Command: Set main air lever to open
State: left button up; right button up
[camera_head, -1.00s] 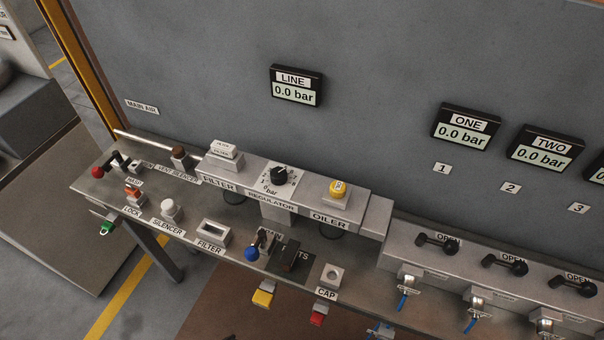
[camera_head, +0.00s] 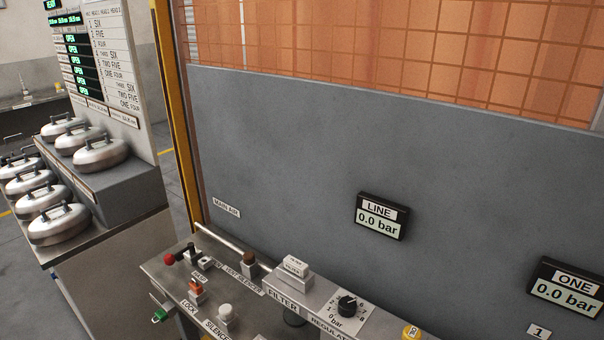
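The main air lever (camera_head: 181,254) is a dark handle with a red ball end, at the left end of the grey bench, below the MAIN AIR label (camera_head: 226,208) on the panel. Its red ball points to the left. A small white plate beside its pivot is too small to read. The LINE display (camera_head: 381,217) reads 0.0 bar. Neither of my grippers shows in the head view.
The bench (camera_head: 262,312) carries an orange lock piece (camera_head: 196,289), a white silencer knob (camera_head: 226,313), a filter block (camera_head: 290,277) and a black regulator knob (camera_head: 347,305). A yellow post (camera_head: 172,110) stands behind its left end. Several lidded pots (camera_head: 99,153) stand at the left.

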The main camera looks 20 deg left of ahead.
aim_at(169, 259)
jog(key=j+u, duration=0.1)
jog(key=u, duration=0.35)
jog(key=i+u, duration=0.1)
jog(key=u, duration=0.35)
jog(key=i+j+u, duration=0.1)
jog(key=u, duration=0.35)
